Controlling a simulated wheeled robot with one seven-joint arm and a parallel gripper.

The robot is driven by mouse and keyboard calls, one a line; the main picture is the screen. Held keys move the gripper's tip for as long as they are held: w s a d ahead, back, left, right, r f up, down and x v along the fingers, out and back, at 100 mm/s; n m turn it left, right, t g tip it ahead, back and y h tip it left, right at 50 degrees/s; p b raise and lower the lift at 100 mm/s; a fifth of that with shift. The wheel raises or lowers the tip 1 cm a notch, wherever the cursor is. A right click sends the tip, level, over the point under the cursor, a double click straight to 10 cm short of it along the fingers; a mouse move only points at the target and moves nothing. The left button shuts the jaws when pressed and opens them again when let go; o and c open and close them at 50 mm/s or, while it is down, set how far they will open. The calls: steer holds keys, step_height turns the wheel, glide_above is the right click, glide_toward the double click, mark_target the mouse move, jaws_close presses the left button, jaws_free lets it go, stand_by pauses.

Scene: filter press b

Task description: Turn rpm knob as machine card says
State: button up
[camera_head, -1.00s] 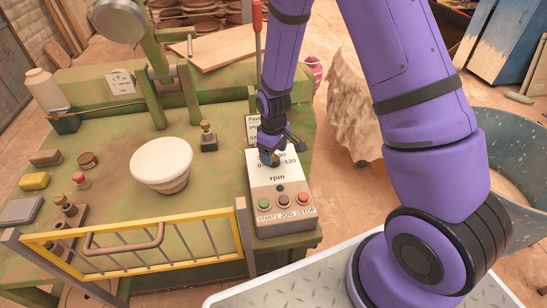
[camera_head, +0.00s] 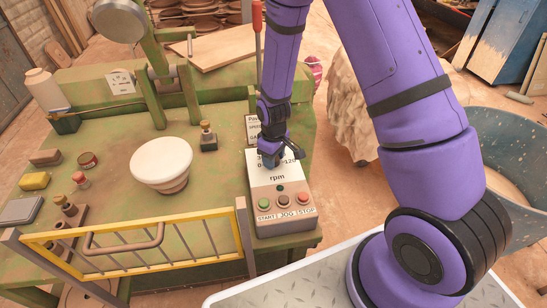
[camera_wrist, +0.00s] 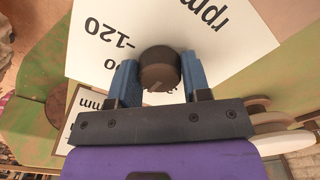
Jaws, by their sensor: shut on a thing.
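The rpm knob (camera_wrist: 159,69) is a dark round cap on the white top of the control box (camera_head: 283,213). In the wrist view it sits between the blue fingers of my gripper (camera_wrist: 161,78), which are shut on it. A short mark shows faintly on the knob's face, but I cannot read its setting. "rpm" and "120" are printed beside it. In the head view my gripper (camera_head: 272,158) hides the knob and part of the scale. A card (camera_head: 253,128) with text starting "Pav" stands behind the box, partly covered by my arm.
Green, red and dark buttons (camera_head: 283,201) labelled START, JOG and STOP sit on the box front. A white bowl-shaped piece (camera_head: 161,161) and a yellow guard (camera_head: 150,240) are to the left. Another card (camera_head: 121,82) stands farther back.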

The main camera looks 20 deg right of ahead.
steer(key=shift+m, duration=0.3)
steer(key=m, duration=0.4)
steer(key=shift+m, duration=2)
steer(key=o, duration=0.9)
steer(key=shift+o, duration=0.2)
step_height(320, 180, up, 11)
